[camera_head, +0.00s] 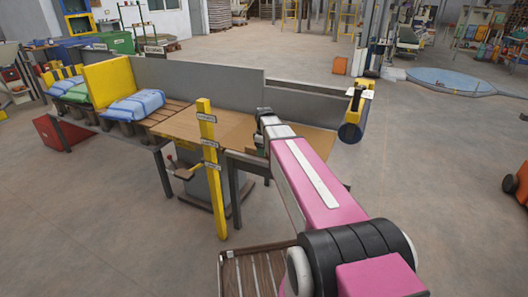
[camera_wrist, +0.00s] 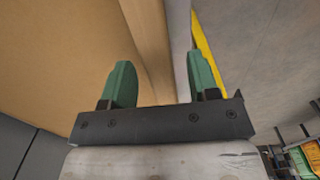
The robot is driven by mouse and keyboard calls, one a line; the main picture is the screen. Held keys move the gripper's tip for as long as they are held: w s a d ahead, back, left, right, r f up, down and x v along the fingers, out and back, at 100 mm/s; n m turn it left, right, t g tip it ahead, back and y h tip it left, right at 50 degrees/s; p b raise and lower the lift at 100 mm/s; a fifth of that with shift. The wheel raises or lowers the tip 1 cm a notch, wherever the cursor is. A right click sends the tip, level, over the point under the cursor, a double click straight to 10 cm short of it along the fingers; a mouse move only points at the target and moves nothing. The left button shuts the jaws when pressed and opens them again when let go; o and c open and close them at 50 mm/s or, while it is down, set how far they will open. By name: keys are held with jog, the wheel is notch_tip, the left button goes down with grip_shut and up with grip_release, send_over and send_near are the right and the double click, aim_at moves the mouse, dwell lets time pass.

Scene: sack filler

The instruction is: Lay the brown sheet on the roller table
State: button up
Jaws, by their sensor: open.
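The brown sheet (camera_head: 235,128) is a flat tan panel on the dark-legged table in the head view, against the grey back panel. A tan surface, apparently the sheet (camera_wrist: 60,60), fills the left of the wrist view, and its edge runs up between the fingers. My gripper (camera_wrist: 160,82) is open, with its two green fingers apart and nothing visibly clamped.
A yellow post (camera_head: 211,170) with labels stands in front of the table. The floor at the right is mostly clear.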

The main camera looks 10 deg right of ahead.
notch_tip(320, 180, up, 10)
jog(key=shift+r, duration=0.15)
dwell(0.3)
